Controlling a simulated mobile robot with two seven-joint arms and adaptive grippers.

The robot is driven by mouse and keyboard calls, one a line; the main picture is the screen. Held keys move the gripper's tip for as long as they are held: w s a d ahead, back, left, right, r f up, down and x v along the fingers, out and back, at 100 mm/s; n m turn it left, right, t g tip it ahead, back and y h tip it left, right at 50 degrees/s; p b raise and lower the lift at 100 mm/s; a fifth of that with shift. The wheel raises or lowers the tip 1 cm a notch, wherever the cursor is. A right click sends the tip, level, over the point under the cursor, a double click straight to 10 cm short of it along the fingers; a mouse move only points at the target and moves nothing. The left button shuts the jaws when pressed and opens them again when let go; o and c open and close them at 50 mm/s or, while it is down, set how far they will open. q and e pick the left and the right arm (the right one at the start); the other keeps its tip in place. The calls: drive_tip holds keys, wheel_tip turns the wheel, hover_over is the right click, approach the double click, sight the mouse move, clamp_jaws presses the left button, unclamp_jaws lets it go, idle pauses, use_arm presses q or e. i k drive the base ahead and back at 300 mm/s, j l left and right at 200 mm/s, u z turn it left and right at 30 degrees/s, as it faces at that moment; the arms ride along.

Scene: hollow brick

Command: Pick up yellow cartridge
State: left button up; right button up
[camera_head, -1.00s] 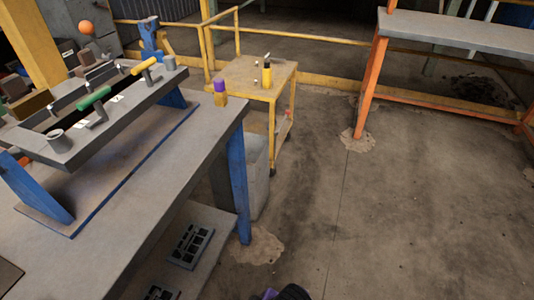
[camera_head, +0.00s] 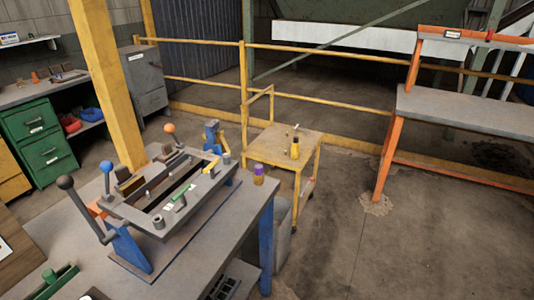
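A yellow cylinder with a dark top (camera_head: 295,148), which looks like the yellow cartridge, stands upright on the top of a small yellow cart (camera_head: 272,147). A shorter piece with a purple top and yellowish lower part (camera_head: 258,175) stands at the far right corner of the grey workbench (camera_head: 222,235). Neither of my grippers is in view, so their state and what they hold are hidden.
A grey fixture with levers and handles (camera_head: 160,222) takes up much of the workbench. Yellow railings (camera_head: 340,103) run behind the cart. An orange-legged table (camera_head: 470,115) stands at right. Concrete floor between is clear. Green drawers (camera_head: 42,135) stand at left.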

sight(295, 142)
drive_tip(key=i+l+u, duration=0.15)
drive_tip(key=u, duration=0.25)
drive_tip(key=i+l+u, duration=0.15)
drive_tip(key=u, duration=0.2)
drive_tip(key=i+l+u, duration=0.1)
drive_tip(key=l+u, duration=0.3)
drive_tip(key=i+l+u, duration=0.1)
drive_tip(key=l+u, duration=0.15)
drive_tip(key=l, duration=0.2)
drive_tip(key=i+l+u, duration=0.1)
drive_tip(key=l+u, duration=0.15)
drive_tip(key=l, duration=0.2)
drive_tip(key=l+u, duration=0.25)
drive_tip(key=l, duration=3.75)
drive_tip(key=i+u, duration=0.05)
drive_tip(key=i, duration=0.1)
